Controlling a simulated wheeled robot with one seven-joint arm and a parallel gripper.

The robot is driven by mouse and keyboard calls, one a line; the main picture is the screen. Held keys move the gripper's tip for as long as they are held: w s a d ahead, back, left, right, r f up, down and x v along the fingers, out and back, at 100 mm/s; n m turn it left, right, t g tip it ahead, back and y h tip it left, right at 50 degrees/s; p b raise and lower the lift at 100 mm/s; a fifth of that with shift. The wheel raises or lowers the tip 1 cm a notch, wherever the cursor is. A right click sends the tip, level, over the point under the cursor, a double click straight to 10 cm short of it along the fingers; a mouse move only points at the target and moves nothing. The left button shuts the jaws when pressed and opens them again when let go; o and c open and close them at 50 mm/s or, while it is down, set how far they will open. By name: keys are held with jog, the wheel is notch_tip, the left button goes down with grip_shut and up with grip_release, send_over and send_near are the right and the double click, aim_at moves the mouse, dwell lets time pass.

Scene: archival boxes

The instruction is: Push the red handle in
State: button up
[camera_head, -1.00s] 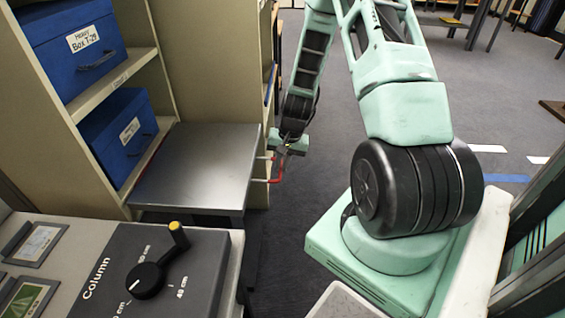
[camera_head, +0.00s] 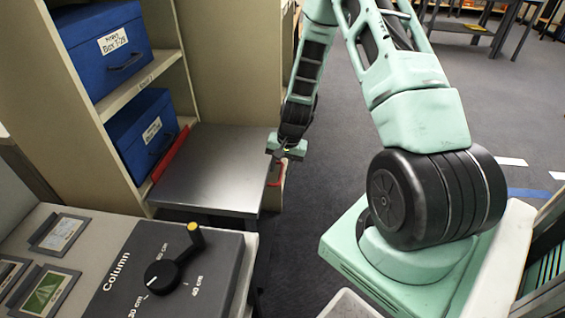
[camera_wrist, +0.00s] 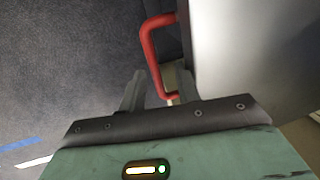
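The red handle (camera_wrist: 151,55) is a bent bar on the edge of a grey metal table (camera_wrist: 215,50) in the wrist view. In the head view the handle (camera_head: 274,172) shows only as a short red piece at the table's right edge, partly hidden by my gripper (camera_head: 272,151). In the wrist view my gripper's fingers (camera_wrist: 158,90) are apart, with the handle's lower end between them in the picture. I cannot tell whether they touch it. A red strip (camera_head: 171,154) stands along the table's shelf side.
Blue boxes, an upper one (camera_head: 101,45) and a lower one (camera_head: 141,135), sit on a beige shelf unit (camera_head: 165,70) left of the table. A column dial panel (camera_head: 165,268) is in the front left. Grey floor (camera_head: 330,170) lies open right of the table.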

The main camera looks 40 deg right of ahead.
notch_tip(320, 180, up, 17)
jog(key=s+d+p, duration=0.2)
jog(key=p, duration=0.1)
jog(key=shift+s, duration=0.35)
jog(key=s+a+r+n+g, duration=0.1)
jog(key=a+r+n, duration=0.25)
jog(key=a, duration=0.65)
jog(key=s+a+r+n, duration=0.1)
jog(key=a+r+n, duration=0.25)
jog(key=a, duration=0.55)
jog(key=s+a+r+n, duration=0.3)
jog(key=s+a+n, duration=0.2)
jog(key=s+a, duration=0.35)
jog(key=s+a+r+n, duration=0.2)
jog(key=s+a+n, duration=0.45)
jog(key=s, duration=0.25)
notch_tip(320, 180, up, 16)
jog(key=s+p, duration=0.1)
jog(key=p, duration=1.5)
jog(key=shift+a+r+g+h+p, duration=0.15)
jog(key=shift+r+g+h+p, duration=0.1)
jog(key=shift+g+h+p, duration=0.15)
jog(key=shift+s+m, duration=0.15)
jog(key=shift+m, duration=0.1)
